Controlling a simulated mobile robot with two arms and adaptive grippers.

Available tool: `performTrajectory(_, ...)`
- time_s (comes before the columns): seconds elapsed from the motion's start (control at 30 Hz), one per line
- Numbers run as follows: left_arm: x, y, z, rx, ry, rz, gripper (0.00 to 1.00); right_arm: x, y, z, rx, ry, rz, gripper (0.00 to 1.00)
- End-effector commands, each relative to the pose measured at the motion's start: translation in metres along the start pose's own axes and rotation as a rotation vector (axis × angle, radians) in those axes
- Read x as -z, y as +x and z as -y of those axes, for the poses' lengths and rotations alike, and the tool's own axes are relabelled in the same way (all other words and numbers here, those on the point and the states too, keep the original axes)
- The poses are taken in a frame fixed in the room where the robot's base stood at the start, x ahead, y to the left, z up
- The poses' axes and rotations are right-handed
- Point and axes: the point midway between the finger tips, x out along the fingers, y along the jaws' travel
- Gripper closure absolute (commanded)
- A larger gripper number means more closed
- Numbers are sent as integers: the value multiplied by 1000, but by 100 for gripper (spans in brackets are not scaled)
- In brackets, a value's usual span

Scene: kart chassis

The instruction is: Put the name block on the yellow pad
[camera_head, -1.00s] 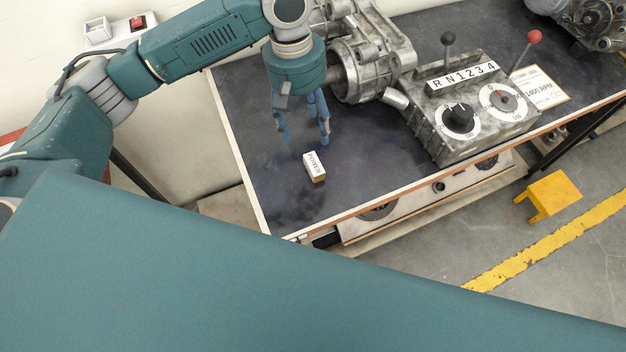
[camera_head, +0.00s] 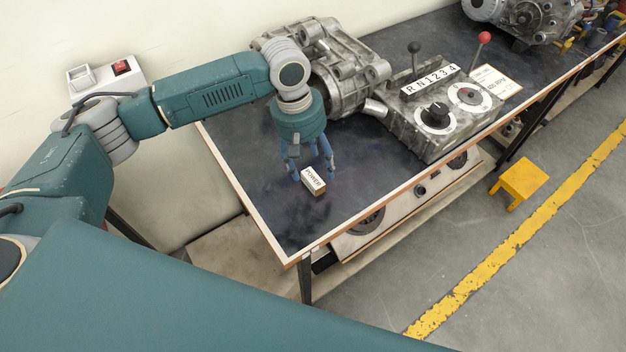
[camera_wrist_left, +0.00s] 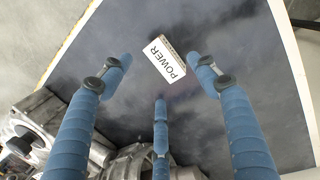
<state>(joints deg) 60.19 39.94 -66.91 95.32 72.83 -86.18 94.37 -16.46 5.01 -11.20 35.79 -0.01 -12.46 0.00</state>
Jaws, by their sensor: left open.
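The name block (camera_head: 314,178) is a small white block with brown sides, lettered POWER, lying on the dark bench top near its left end. My left gripper (camera_head: 311,169) is open, pointing down just behind and above the block. In the left wrist view the block (camera_wrist_left: 165,60) lies between and beyond the two outer blue fingertips (camera_wrist_left: 160,72), with nothing gripped. The third finger points at it from below. I see no flat yellow pad; a small yellow stool (camera_head: 523,179) stands on the floor at the right. My right gripper is not in view.
The dark bench (camera_head: 240,150) has a pale rim. A grey metal gear housing (camera_head: 335,75) stands close behind my gripper. A control box (camera_head: 440,115) with two levers and dials is to its right. The bench around the block is clear.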

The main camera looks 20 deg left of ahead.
Motion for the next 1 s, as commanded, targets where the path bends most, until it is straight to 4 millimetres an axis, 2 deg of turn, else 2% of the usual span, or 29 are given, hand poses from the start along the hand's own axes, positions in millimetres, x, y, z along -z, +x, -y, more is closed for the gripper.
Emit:
performTrajectory(0.1, -3, 19, 5, 4, 0, 0, 39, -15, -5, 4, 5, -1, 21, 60)
performTrajectory(0.23, -3, 36, 5, 3, 0, 1, 39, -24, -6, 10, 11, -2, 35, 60)
performTrajectory(0.53, -3, 42, 4, 1, 1, 0, 39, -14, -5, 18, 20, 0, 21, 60)
performTrajectory(0.57, -3, 42, 4, 1, 1, 0, 43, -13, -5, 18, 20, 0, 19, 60)
performTrajectory(0.8, -3, 41, 4, 1, 1, 0, 91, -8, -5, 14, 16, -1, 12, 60)
performTrajectory(0.93, -3, 41, 4, 1, 1, 0, 92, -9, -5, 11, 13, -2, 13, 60)
performTrajectory(1.0, -3, 41, 4, 1, 1, 0, 95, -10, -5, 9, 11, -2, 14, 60)
